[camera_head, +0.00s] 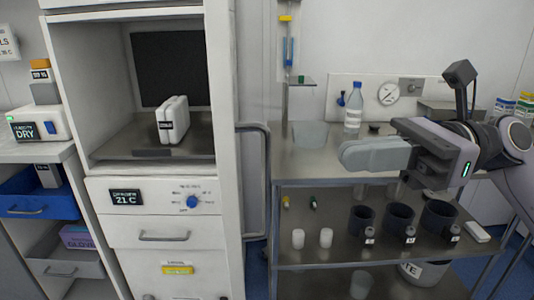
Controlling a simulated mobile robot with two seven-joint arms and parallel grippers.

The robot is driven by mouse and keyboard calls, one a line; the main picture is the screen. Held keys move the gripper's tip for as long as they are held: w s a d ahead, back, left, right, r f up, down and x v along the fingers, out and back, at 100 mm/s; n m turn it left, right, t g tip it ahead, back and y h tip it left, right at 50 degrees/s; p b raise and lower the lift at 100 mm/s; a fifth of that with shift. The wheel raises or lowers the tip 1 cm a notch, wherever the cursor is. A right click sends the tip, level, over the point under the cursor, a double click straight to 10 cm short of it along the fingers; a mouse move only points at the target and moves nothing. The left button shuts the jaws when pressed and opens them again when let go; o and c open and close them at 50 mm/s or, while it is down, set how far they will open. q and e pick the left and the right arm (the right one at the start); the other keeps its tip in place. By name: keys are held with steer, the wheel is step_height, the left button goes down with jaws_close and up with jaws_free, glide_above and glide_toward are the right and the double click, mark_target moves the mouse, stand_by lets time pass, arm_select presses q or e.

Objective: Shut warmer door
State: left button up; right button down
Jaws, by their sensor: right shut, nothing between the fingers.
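The warmer (222,150) is a tall white cabinet at left with its compartment open at the front. Its door (254,185) appears to be the grey-rimmed panel standing nearly edge-on beside the cabinet's right side, swung open. A white pack (173,120) stands inside on the metal floor. Below are a display reading 21 C (126,198) and a blue knob (193,202). My right gripper (345,155) is shut and empty, its fingers pointing left, in front of the metal cart and apart from the door. My left gripper is out of view.
The metal cart (300,163) right of the warmer holds a water bottle (353,108) and a clear tub (310,134) on top. Dark cups (398,218) and white cups (298,238) stand on its lower shelf. A blue drawer (35,195) sits at far left.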

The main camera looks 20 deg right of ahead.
mark_target(265, 164)
steer(key=a+p, duration=0.1)
steer(key=a, duration=0.2)
steer(key=w+a+p, duration=0.1)
steer(key=a, duration=0.3)
steer(key=a+p, duration=0.1)
steer(key=a, duration=0.2)
steer(key=shift+w+a+p, duration=0.3)
steer(key=shift+a+p, duration=0.05)
steer(key=shift+a, duration=0.05)
steer(key=shift+a, duration=0.15)
